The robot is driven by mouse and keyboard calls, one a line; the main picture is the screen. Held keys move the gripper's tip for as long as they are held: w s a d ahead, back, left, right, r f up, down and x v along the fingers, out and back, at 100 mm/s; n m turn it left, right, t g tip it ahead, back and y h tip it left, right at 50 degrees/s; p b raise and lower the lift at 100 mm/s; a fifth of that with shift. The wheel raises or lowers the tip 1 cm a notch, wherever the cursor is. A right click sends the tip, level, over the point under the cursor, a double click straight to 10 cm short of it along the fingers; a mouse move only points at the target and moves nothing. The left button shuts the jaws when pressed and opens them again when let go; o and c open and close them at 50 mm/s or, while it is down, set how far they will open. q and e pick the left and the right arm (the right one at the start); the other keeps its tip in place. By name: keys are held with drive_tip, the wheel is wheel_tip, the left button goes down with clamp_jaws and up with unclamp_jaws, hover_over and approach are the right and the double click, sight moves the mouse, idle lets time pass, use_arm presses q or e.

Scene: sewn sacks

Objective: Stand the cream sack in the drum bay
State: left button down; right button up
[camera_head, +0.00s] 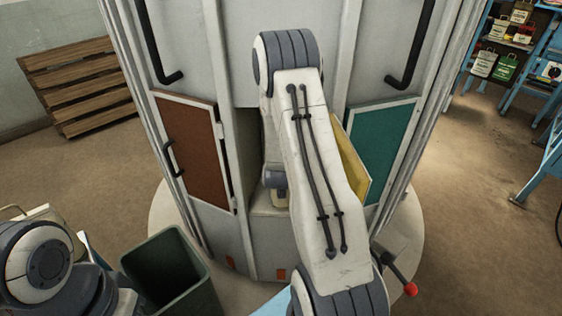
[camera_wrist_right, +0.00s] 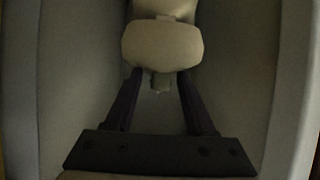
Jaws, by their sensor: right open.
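The drum (camera_head: 240,60) stands in the middle of the head view, with a narrow open bay (camera_head: 247,150) between a brown door and a yellow panel. My right arm reaches into this bay and hides much of it. In the right wrist view my right gripper (camera_wrist_right: 160,75) is open inside the grey-walled bay. A cream, rounded form (camera_wrist_right: 162,42), which looks like the cream sack, is just beyond its fingertips. A small tab hangs between the tips; I cannot tell whether they touch it. My left arm shows at the lower left, its gripper out of view.
A brown door (camera_head: 190,150) and a green door (camera_head: 380,150) flank the bay, with a yellow panel (camera_head: 352,165) beside my arm. A dark green bin (camera_head: 165,268) stands front left. A red-knobbed lever (camera_head: 410,289) sticks out front right. Shelves with bags are at back right.

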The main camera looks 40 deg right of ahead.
drive_tip(key=s+a+r+n+g+y, duration=0.1)
drive_tip(key=s+a+r+n+y, duration=0.15)
drive_tip(key=a, duration=0.75)
drive_tip(key=s+a+r+n+y, duration=0.1)
drive_tip(key=a+r+n+y, duration=0.15)
drive_tip(key=a, duration=0.65)
drive_tip(key=s+a+r+n+g+y, duration=0.1)
drive_tip(key=s+a+n+y, duration=0.15)
drive_tip(key=a, duration=0.75)
drive_tip(key=s+a+r+n+g+y, duration=0.3)
drive_tip(key=s+a+n+g, duration=0.1)
drive_tip(key=s+a, duration=0.55)
drive_tip(key=s+r+n+g+h, duration=0.1)
drive_tip(key=s+r+n+g, duration=0.2)
drive_tip(key=s, duration=1.2)
drive_tip(key=shift+n+h+b, duration=0.35)
drive_tip(key=shift+n, duration=0.2)
drive_tip(key=shift+w+a, duration=0.1)
drive_tip(key=shift+a, duration=0.05)
